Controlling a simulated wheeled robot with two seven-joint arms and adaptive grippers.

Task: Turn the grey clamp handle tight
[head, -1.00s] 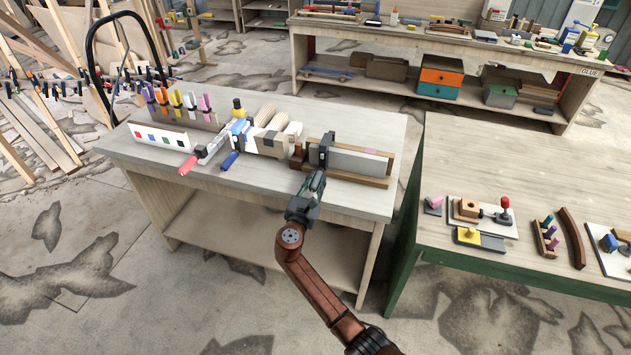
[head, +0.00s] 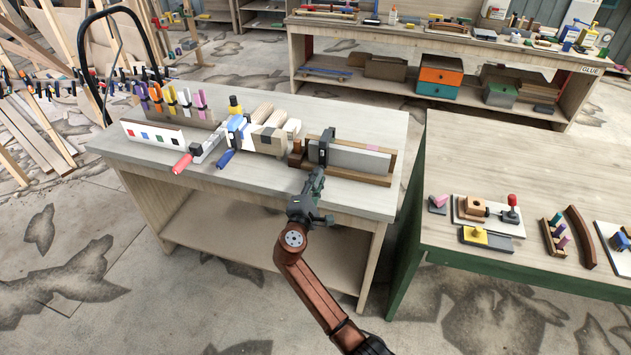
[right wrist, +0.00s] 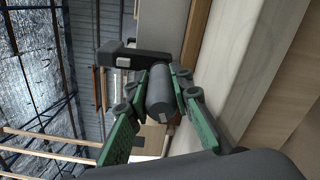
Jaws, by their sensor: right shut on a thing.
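The dark clamp (head: 326,146) stands over the pale board in a wooden fixture near the right end of the left bench. Its frame also shows in the right wrist view (right wrist: 132,56). My right gripper (head: 317,176) is at the near side of the clamp. In the right wrist view its green fingers are shut on the grey handle (right wrist: 160,88), a dark grey cylinder lying between them. In the head view the handle is mostly hidden by the gripper. My left gripper is not in view.
Left of the clamp on the bench (head: 360,195) are a red-handled tool (head: 182,163), a blue-handled tool (head: 226,158) and a rack of coloured clamps (head: 172,100). A second bench (head: 480,150) with small fixtures stands to the right. A gap separates the benches.

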